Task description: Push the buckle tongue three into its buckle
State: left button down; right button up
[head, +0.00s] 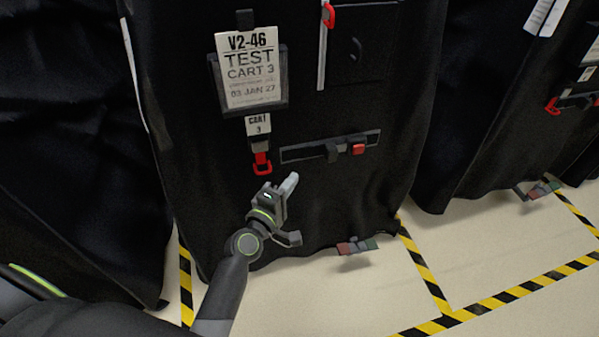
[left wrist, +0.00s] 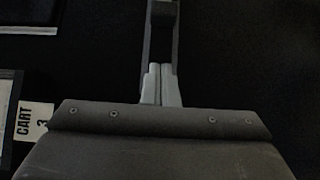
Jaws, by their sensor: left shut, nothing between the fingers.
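On the black cover of cart 3, a dark buckle tongue (head: 332,152) sits on a grey-edged horizontal strip (head: 300,153). The buckle (head: 358,149), with its red face, is just right of the tongue. A short space seems to show between them; I cannot tell whether the tip enters the buckle. My left gripper (head: 292,180) is shut and empty, below and left of the tongue. In the left wrist view its fingertips (left wrist: 160,68) are together over the near end of the strip, and a dark block, likely the tongue (left wrist: 163,12), shows beyond. My right gripper is out of view.
A red pull loop (head: 262,164) hangs under the cart 3 tag (head: 258,125), close to my left gripper. A paper sign (head: 250,72) is above. Other covered carts stand on both sides. Yellow-black floor tape (head: 425,275) marks the bays.

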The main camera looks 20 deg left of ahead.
pick_arm(q)
jog(key=shift+s+a, duration=0.25)
jog(key=shift+s, duration=1)
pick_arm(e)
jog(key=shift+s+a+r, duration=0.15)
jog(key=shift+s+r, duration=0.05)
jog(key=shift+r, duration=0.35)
